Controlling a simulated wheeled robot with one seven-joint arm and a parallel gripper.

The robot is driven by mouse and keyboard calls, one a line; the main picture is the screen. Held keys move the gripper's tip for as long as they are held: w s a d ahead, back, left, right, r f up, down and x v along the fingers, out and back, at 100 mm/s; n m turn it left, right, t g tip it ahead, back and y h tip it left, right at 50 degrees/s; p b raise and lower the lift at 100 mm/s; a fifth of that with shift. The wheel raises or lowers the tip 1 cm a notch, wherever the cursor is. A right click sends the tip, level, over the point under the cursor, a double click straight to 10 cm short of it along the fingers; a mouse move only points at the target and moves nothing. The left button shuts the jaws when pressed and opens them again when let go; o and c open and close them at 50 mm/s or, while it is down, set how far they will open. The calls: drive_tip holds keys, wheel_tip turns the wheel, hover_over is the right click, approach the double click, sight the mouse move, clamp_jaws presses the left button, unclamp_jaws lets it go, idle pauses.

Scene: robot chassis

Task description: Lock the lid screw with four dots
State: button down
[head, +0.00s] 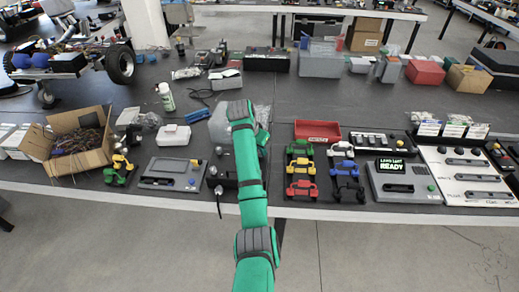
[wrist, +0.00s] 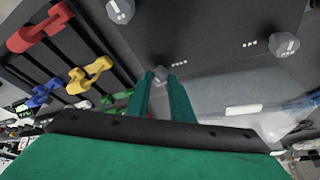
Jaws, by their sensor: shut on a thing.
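In the wrist view a dark grey lid (wrist: 215,60) fills the upper middle, with grey faceted screw heads near its edges. One screw (wrist: 120,10) is at the top and another (wrist: 285,44) at the right, with a short row of white dots to its left. My gripper (wrist: 160,83) has its two green fingers on either side of a third screw (wrist: 158,74), shut on its head. A row of several white dots lies just right of the fingers, partly covered. In the head view the dark box with the lid (head: 226,180) is mostly hidden behind my green arm, and so are my fingertips.
Right of the box is a dark rack with coloured pieces (head: 301,168). Left is a grey panel (head: 172,174) with a screen. A clear plastic bag (wrist: 285,118) lies near the lid's right end. A red tray (head: 317,131) stands behind the rack.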

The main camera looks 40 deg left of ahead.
drive_tip(key=shift+a+m+h, duration=0.15)
drive_tip(key=shift+m+h, duration=0.45)
drive_tip(key=shift+m, duration=0.9)
drive_tip(key=c, duration=1.6)
unclamp_jaws()
drive_tip(key=shift+o, duration=0.2)
drive_tip(key=v, duration=1)
drive_tip(key=shift+r, duration=0.35)
drive_tip(key=shift+s, duration=0.15)
